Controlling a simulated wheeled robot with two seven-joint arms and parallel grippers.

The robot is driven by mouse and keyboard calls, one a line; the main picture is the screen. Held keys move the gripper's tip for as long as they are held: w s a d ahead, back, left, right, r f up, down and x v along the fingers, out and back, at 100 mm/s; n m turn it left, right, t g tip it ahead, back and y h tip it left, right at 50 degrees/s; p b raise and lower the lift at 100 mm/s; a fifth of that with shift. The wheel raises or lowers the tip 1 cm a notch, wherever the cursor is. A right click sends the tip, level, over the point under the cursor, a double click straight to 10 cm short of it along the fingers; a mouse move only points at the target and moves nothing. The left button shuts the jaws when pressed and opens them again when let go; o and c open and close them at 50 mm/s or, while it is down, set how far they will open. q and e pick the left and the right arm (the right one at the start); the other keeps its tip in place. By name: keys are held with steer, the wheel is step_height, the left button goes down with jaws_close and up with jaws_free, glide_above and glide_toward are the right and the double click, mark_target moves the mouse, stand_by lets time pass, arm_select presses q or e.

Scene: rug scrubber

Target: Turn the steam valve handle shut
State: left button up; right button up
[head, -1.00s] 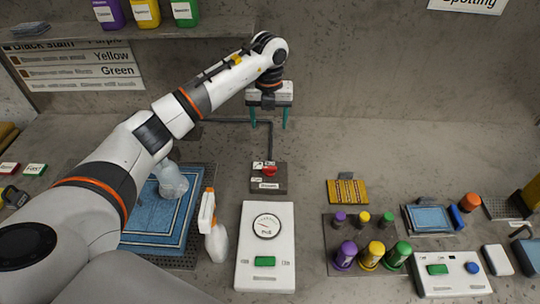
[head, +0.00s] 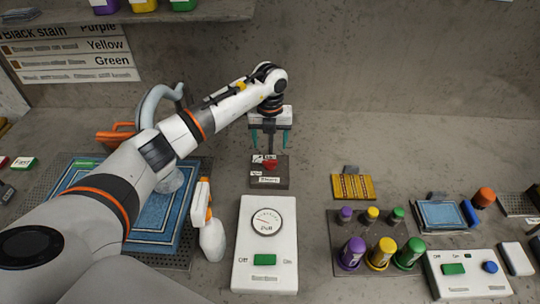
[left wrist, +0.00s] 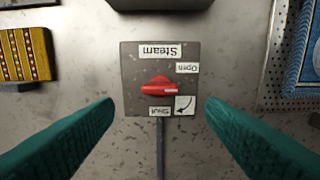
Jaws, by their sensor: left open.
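The steam valve is a grey plate (head: 283,181) on the table with a red handle (head: 269,165) and small white labels. In the left wrist view the red handle (left wrist: 158,89) lies roughly crosswise on the plate (left wrist: 135,72), between the "Open" label (left wrist: 187,68) and the "Shut" label (left wrist: 156,113). A curved arrow label sits beside "Shut". My left gripper (head: 270,148) is open with teal fingers, above and just behind the valve. In the left wrist view its fingers (left wrist: 158,118) stand wide apart on either side of the plate, holding nothing. My right gripper is not shown.
A white gauge box (head: 247,280) with a green switch stands in front of the valve. A spray bottle (head: 210,238) and a blue rug (head: 172,232) are at left. Several bottles, a yellow brush pad (head: 353,187) and a control box (head: 470,288) are at right.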

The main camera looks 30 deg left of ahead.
mark_target(270, 160)
arm_select(q)
step_height(270, 160, down, 7)
steer(key=shift+f+p, duration=0.1)
steer(key=shift+p, duration=0.45)
steer(key=c, duration=1)
